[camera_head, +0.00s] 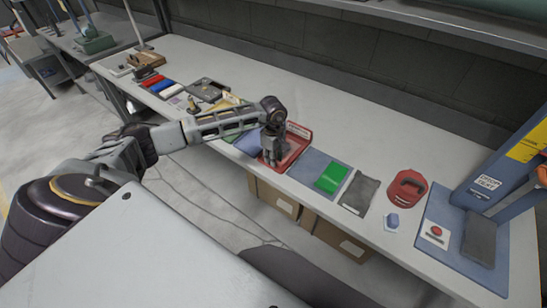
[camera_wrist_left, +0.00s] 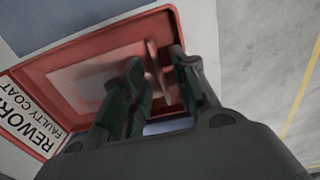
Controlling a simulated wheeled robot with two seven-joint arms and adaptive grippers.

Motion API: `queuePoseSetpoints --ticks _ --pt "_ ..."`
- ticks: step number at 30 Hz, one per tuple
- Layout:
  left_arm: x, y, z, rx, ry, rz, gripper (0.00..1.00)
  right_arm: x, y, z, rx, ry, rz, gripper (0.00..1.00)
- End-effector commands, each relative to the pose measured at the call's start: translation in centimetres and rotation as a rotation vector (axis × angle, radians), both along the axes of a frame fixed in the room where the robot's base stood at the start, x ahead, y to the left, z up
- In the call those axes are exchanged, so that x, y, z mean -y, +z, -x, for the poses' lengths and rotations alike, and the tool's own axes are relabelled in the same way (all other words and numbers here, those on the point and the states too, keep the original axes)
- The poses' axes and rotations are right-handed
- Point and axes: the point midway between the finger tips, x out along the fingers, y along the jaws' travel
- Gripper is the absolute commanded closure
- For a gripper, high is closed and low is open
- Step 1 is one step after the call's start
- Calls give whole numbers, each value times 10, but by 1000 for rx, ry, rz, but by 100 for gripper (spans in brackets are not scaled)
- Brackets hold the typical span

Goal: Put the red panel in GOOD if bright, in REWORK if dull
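My left gripper (camera_head: 271,158) points down over the red-rimmed tray (camera_head: 301,150) in the head view. In the left wrist view the tray's rim (camera_wrist_left: 105,40) surrounds the fingers (camera_wrist_left: 157,75), and its label (camera_wrist_left: 27,115) reads REWORK, FAULTY COAT. The fingers are partly closed. A dull reddish upright strip (camera_wrist_left: 157,62), perhaps part of the red panel, shows between their tips. I cannot tell whether the fingers press on it. A pale rectangle (camera_wrist_left: 85,82) shows on the tray floor. No GOOD label is readable. My right gripper is not in view.
A green piece (camera_head: 332,177) lies on a blue mat, right of the tray. A dark grey mat (camera_head: 358,194), a red holder (camera_head: 407,187) and a blue stand (camera_head: 500,168) follow rightward. Red (camera_head: 152,80) and blue (camera_head: 163,86) bars lie far left. Boxes (camera_head: 275,198) stand below the bench.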

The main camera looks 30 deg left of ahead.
Motion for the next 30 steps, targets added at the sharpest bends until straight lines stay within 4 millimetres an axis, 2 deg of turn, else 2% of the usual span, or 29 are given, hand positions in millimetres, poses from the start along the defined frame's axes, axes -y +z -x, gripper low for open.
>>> queuePoseSetpoints --ticks 8,14,20,30 --pt "0 1 1 -3 0 0 70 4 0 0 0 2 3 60" --pt "0 12 0 -2 0 0 70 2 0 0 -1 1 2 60" --pt "0 36 0 0 -1 0 70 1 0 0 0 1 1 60" --pt "0 86 1 2 0 0 70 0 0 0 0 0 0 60"
